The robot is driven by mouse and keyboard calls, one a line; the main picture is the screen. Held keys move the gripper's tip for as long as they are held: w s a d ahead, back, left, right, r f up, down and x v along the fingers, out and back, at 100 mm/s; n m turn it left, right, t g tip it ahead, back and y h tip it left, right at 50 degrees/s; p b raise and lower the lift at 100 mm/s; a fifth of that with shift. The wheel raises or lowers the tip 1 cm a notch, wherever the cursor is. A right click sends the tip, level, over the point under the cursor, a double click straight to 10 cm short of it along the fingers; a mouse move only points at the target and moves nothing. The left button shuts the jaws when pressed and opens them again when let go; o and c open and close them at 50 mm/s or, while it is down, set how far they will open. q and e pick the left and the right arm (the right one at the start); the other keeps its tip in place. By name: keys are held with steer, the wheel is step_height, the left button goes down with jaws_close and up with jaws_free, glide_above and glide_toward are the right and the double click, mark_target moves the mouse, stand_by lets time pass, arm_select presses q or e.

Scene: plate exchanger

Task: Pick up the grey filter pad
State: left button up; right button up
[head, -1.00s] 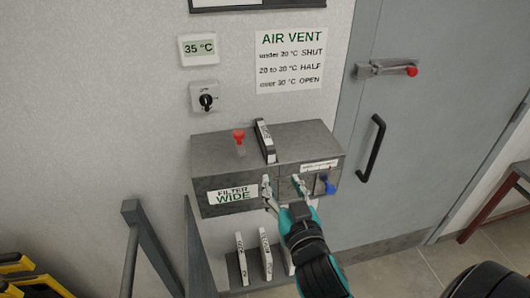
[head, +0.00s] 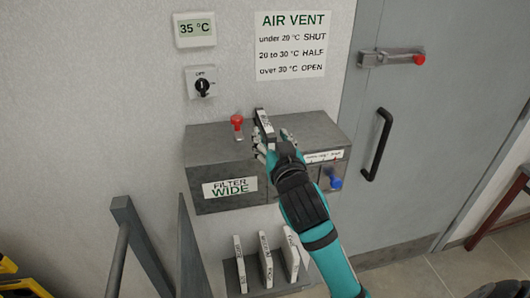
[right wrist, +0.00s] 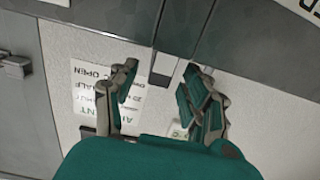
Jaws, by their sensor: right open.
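The grey filter pad (head: 264,122) stands upright in the top of the grey box (head: 215,160), with a pale label along its top edge. My right gripper (head: 272,144) is at the near end of the pad, just above the box's front edge. In the right wrist view the gripper (right wrist: 162,85) is open, and the end of the pad (right wrist: 163,66) shows between its fingers, apart from them. The hand hides the pad's lower near part in the head view. My left gripper is not in view.
The box front carries a FILTER WIDE label (head: 230,188), a red knob (head: 237,122) on top and a blue knob (head: 335,183). Below, a rack (head: 231,278) holds white labelled pads. A grey railing (head: 145,240) stands left; a door (head: 410,120) is right.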

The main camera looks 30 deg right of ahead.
mark_target(267, 125)
steer(key=shift+w+d+r, duration=0.1)
steer(key=shift+w+d, duration=0.1)
steer(key=shift+w, duration=0.35)
steer(key=p+x, duration=0.2)
steer(key=x, duration=0.2)
steer(key=shift+w+d, duration=0.1)
steer(key=shift+w, duration=0.2)
steer(key=shift+s, duration=0.15)
steer(key=shift+c, duration=1)
jaws_close()
